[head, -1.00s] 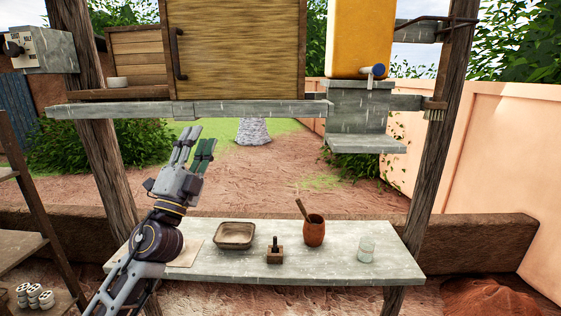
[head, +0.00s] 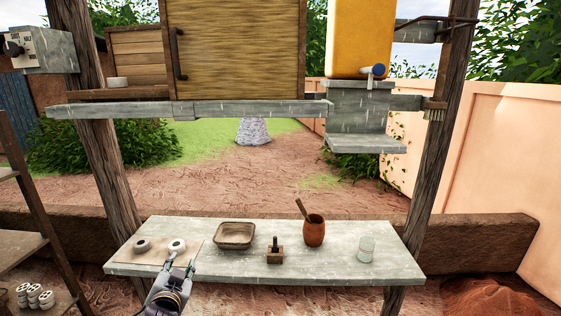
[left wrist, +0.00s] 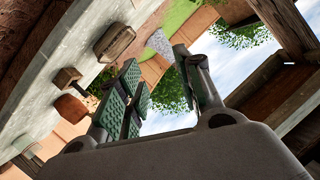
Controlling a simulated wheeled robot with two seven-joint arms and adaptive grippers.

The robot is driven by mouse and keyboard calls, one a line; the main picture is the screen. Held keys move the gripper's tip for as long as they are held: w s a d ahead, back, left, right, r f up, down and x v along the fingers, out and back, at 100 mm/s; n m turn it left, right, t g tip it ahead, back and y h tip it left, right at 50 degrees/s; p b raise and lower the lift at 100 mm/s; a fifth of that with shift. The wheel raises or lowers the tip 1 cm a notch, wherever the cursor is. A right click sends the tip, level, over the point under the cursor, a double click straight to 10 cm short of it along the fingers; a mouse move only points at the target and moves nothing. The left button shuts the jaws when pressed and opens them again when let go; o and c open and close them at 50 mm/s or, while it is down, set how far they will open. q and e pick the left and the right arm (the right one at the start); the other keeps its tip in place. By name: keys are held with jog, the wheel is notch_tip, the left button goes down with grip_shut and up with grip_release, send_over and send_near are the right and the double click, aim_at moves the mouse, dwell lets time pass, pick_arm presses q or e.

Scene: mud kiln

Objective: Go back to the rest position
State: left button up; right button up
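My left gripper (head: 179,267) is low in the head view, in front of the left part of the table's front edge. In the left wrist view its two fingers (left wrist: 158,88) stand apart with nothing between them, so it is open and empty. The grey table (head: 330,268) lies beyond it in the head view. My right gripper is not in view.
On the table are two pale round pieces (head: 142,246) on a thin board (head: 143,257), a shallow brown dish (head: 234,235), a small wooden block with a dark knob (head: 275,255), an orange-brown pot (head: 314,231) and a glass (head: 366,249). A shelf beam (head: 250,108) spans above.

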pick_arm(q)
jog(key=s+d+f+n+g+h, duration=0.1)
jog(key=s+d+f+g+h, duration=0.15)
jog(key=s+f+g, duration=0.6)
jog(key=s+d+f+g+h, duration=0.1)
jog(key=s+d+f+g, duration=0.2)
jog(key=s+f, duration=1.25)
jog(key=f, duration=1.4)
jog(key=s+f, duration=0.2)
jog(key=f, duration=1.4)
jog(key=s+a+f+g, duration=0.1)
jog(key=s+a+f, duration=0.1)
jog(key=s+f, duration=0.7)
jog(key=s+a+f+g, duration=0.1)
jog(key=s+a+f, duration=0.1)
jog(key=s+f, duration=0.8)
jog(key=shift+s+a, duration=0.2)
jog(key=shift+s, duration=1.25)
